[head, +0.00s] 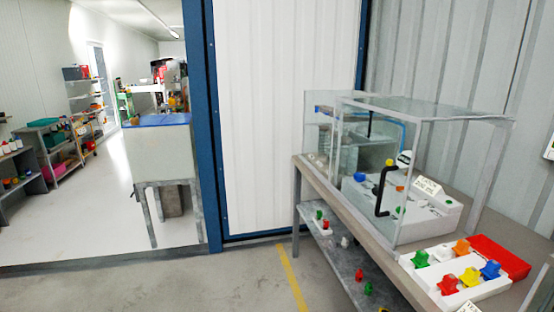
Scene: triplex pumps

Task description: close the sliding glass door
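A clear glass case (432,108) with a grey frame stands on a workbench at the right of the head view. A black handle (379,201) shows at its near left side, where the glass is hard to make out. A second clear glass panel (322,97) juts out at the back left of the case. I cannot tell clearly which pane is the sliding door or how far open it stands. Inside the case are a white unit (420,208) with a label card, a yellow knob and a blue part. Neither of my grippers is in view.
The workbench (326,188) has a lower shelf with small coloured parts. A white tray of coloured knobs (458,272) and a red box (498,256) sit at its near end. Open floor (235,285) lies left of the bench. A blue-framed doorway leads to another room.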

